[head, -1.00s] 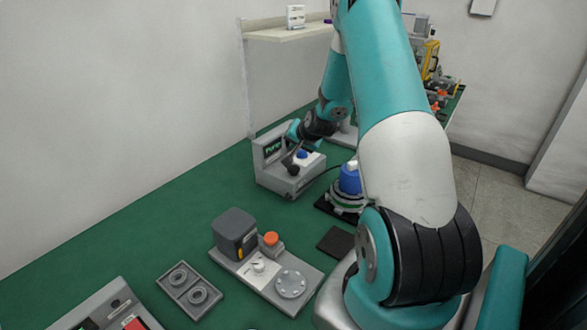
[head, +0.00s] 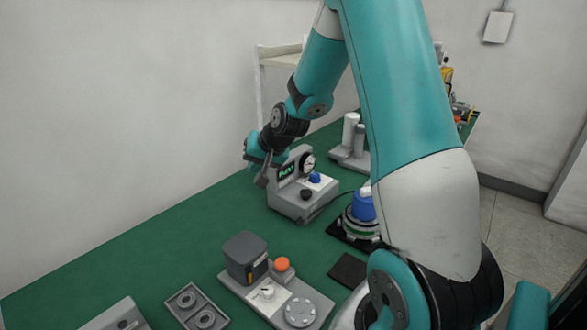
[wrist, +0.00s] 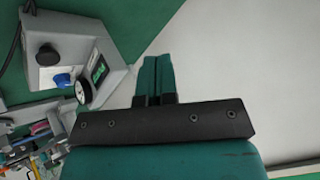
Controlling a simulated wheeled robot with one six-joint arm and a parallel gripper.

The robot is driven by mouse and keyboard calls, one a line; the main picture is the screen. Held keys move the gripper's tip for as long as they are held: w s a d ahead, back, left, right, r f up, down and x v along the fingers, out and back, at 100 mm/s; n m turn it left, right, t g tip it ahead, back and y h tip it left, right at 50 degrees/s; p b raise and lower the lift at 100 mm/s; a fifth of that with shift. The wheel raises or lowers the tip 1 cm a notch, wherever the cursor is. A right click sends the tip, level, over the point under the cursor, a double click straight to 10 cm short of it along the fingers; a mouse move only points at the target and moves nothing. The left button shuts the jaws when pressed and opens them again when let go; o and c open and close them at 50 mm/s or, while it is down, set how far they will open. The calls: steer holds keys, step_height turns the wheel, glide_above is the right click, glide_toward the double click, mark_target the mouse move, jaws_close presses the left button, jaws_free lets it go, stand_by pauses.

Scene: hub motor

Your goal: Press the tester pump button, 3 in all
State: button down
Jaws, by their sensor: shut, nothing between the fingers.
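The tester is a grey box (head: 292,206) on the green bench. It has a dark display with green lettering (head: 287,171), a round white gauge (head: 308,163), a blue button (head: 315,178) and a black knob (head: 306,195). I cannot tell from the marking which of the two is the pump button. In the wrist view the blue button (wrist: 62,80) and black knob (wrist: 47,55) are at the upper left. My gripper (head: 262,181) is left of the tester, apart from both. Its teal fingers (wrist: 155,72) are together and empty, over the pale wall area in the wrist view.
A blue-topped motor part (head: 362,207) on a black base stands right of the tester, with a cable between. Nearer are a grey fixture (head: 250,290) with an orange cap (head: 282,264) and a tray with rings (head: 195,308). The bench at left is clear.

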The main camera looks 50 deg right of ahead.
steer(key=s+a+r+n+g+y, duration=0.1)
steer(key=s+a+r+n, duration=0.2)
steer(key=a, duration=0.4)
steer(key=s+a+r+n+g+y, duration=0.1)
steer(key=s+a+r+n, duration=0.1)
steer(key=s+a, duration=0.3)
steer(key=s+a+r+n+g+y, duration=0.1)
steer(key=s+a+r+n, duration=0.15)
steer(key=a, duration=0.55)
steer(key=s+a+r+n+g, duration=0.1)
steer(key=s+a+n+g, duration=0.1)
steer(key=s, duration=0.7)
steer(key=s+a+r+n+g, duration=0.2)
steer(key=s+a+n, duration=0.2)
steer(key=s, duration=0.5)
steer(key=shift+s+a+n+g, duration=0.15)
steer(key=shift+a+n+g, duration=0.2)
steer(key=shift+a, duration=0.3)
